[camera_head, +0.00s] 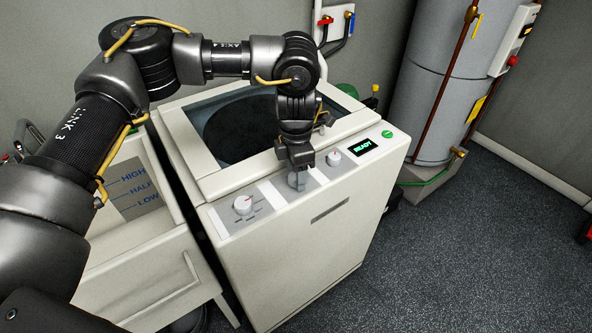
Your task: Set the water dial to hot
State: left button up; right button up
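A white top-loading washer (320,225) stands in the middle, with a control panel along its front top edge. One white dial (243,204) with a red mark is at the panel's left. My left gripper (298,180) points down at the panel between these two dials. It covers that part of the panel, so a dial beneath it and any contact are unclear. Its finger opening cannot be made out. The dial labels are too small to read. My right gripper is out of view.
A green button (387,134) is at the panel's right end. A white tub unit (150,270) marked HIGH, HALF and LOW stands left of the washer. A grey tank (440,80) with pipes stands behind right.

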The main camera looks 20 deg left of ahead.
pick_arm(q)
notch_tip(320, 180, up, 11)
jog(key=shift+b, duration=0.4)
jog(key=shift+f, duration=0.2)
dwell(0.4)
